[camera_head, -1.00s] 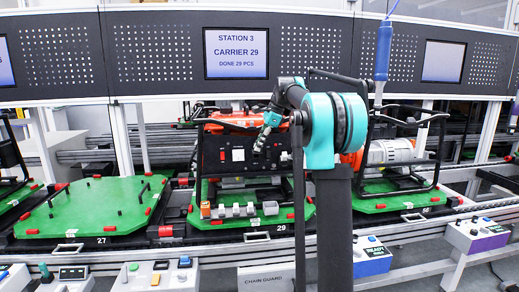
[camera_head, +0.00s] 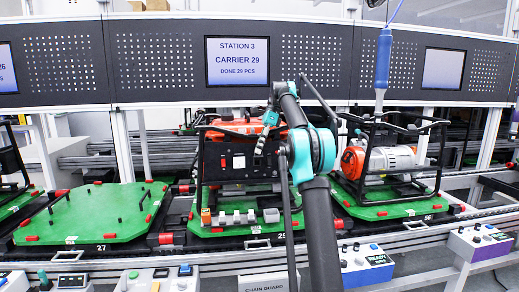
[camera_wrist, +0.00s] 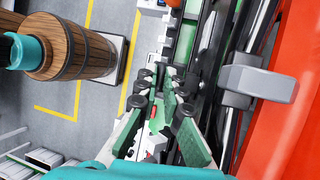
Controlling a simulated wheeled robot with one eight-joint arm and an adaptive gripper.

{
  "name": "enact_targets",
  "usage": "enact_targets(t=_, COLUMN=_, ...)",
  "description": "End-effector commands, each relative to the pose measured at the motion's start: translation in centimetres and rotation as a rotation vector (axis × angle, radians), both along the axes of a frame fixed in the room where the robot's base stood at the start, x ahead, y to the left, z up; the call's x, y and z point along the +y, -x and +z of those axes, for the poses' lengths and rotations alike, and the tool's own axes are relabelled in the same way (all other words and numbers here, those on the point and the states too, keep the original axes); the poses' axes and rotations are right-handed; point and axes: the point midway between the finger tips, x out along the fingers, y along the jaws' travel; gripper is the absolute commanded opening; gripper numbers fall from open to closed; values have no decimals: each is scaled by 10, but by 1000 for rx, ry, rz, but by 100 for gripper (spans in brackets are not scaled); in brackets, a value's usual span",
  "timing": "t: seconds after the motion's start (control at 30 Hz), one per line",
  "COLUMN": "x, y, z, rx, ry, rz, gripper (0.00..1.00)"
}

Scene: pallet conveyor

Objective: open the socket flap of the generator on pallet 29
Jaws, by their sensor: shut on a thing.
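The generator (camera_head: 228,160) with an orange-red top and a black front panel stands in a black frame on green pallet 29 (camera_head: 205,231). My gripper (camera_head: 259,147) is at the right part of that panel in the head view. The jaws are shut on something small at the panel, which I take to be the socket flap. The flap itself is hidden by the fingers, and its angle cannot be told.
A grey block-like fitting (camera_wrist: 258,82) sits close to the right of the fingers. Black frame tubes run beside them. Another generator (camera_head: 385,160) stands to the right. Pallet 27 (camera_head: 90,215) holds only pegs.

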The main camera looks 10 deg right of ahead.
Motion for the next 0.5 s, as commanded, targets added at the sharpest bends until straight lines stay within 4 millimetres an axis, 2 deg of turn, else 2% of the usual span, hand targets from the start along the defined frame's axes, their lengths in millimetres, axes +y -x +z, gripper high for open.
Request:
enact_targets(t=0.33, x=1, y=-2, z=-1, rx=-2, ry=0, rz=0, gripper=0)
enact_targets(t=0.37, x=1, y=-2, z=-1, rx=-2, ry=0, rz=0, gripper=9)
enact_targets(t=0.5, x=1, y=-1, z=-1, rx=-2, ry=0, rz=0, gripper=26)
